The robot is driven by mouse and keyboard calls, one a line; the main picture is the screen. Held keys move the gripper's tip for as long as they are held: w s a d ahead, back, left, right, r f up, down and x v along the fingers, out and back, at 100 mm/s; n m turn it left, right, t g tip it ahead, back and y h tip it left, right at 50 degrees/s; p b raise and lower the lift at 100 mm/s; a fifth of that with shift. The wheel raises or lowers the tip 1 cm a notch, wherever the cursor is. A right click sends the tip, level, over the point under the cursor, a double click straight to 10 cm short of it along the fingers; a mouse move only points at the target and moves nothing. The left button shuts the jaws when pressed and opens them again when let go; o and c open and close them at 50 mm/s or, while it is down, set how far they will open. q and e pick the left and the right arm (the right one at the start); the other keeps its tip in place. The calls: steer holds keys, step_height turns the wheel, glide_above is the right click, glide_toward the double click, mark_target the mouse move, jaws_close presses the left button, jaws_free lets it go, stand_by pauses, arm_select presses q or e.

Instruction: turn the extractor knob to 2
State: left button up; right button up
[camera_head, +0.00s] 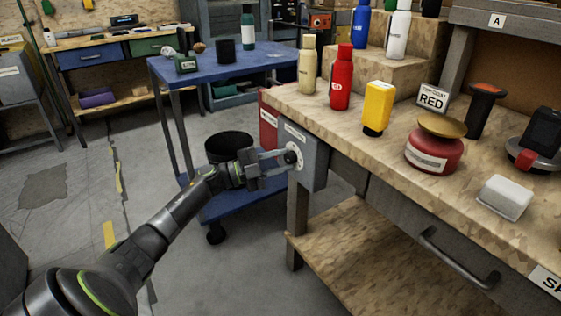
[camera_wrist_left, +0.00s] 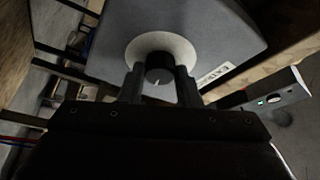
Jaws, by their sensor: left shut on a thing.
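The extractor knob (camera_head: 291,157) is a small black knob on a pale round dial, on the grey control box (camera_head: 313,160) at the left end of the workbench. My left gripper (camera_head: 284,158) is at the knob and shut on it. In the left wrist view, the knob (camera_wrist_left: 160,70) sits between the two fingers of the left gripper (camera_wrist_left: 160,86), with a white pointer mark on its face. The pale dial ring (camera_wrist_left: 160,45) shows around it; its numbers are not readable. My right gripper is not in view.
The wooden workbench (camera_head: 390,150) holds a cream bottle (camera_head: 307,66), a red bottle (camera_head: 341,78), a yellow bottle (camera_head: 377,107) and a red round container (camera_head: 434,150). A blue cart (camera_head: 225,65) stands behind my left arm. A black bin (camera_head: 229,146) is near the gripper.

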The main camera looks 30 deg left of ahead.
arm_select(q)
steer(key=shift+m, duration=0.5)
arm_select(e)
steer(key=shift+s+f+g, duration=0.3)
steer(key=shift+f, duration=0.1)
arm_select(q)
steer(key=o, duration=1)
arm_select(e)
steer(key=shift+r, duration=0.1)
arm_select(q)
steer(key=shift+s+a+f, duration=0.1)
steer(key=shift+s+a, duration=0.3)
steer(key=p+v, duration=0.1)
steer(key=v, duration=1.5)
steer(key=shift+s+a, duration=0.15)
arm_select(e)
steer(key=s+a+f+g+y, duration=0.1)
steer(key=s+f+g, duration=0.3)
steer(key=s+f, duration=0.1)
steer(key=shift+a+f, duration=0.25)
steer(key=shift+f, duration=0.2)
